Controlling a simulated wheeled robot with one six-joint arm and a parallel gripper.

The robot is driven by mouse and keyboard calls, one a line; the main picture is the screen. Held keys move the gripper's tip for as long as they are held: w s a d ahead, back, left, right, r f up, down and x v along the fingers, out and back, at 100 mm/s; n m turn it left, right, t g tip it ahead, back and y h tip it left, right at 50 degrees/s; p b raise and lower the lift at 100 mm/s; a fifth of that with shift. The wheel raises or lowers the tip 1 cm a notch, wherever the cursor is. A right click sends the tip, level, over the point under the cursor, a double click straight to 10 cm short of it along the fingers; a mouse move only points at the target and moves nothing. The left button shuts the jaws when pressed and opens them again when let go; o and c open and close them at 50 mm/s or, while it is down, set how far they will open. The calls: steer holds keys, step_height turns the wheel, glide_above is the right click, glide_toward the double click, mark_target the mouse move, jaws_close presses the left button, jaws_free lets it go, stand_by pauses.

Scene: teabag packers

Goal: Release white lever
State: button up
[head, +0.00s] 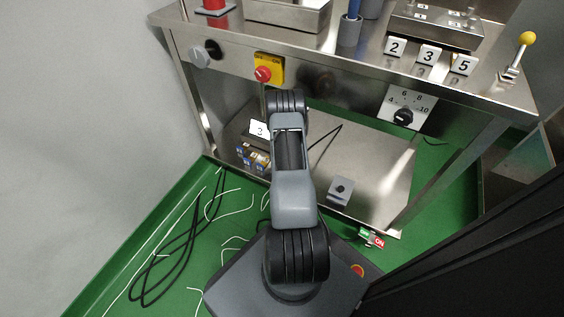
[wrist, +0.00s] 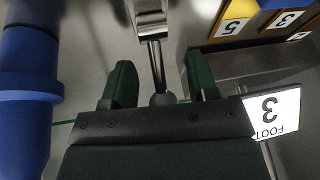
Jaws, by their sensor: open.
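In the wrist view, a metal lever shaft (wrist: 157,62) runs from a shiny bracket to a rounded knob (wrist: 163,99), which looks grey in the shade. My gripper (wrist: 159,68) is open, with one green finger on each side of the shaft. There are gaps between the lever and both fingers, so they do not grip it. The knob is close to the gripper body and partly hidden by it. In the head view, my own arm hides my gripper and I cannot make out this lever.
A white "3" foot card (wrist: 272,112) is close to the right finger. A blue cylinder (wrist: 28,90) stands at the left, and numbered boxes (wrist: 237,22) are at the upper right. The steel bench has a yellow switch box (head: 270,68) and a yellow-knobbed lever (head: 527,38).

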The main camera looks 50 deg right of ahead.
jaws_close()
stand_by(0.4)
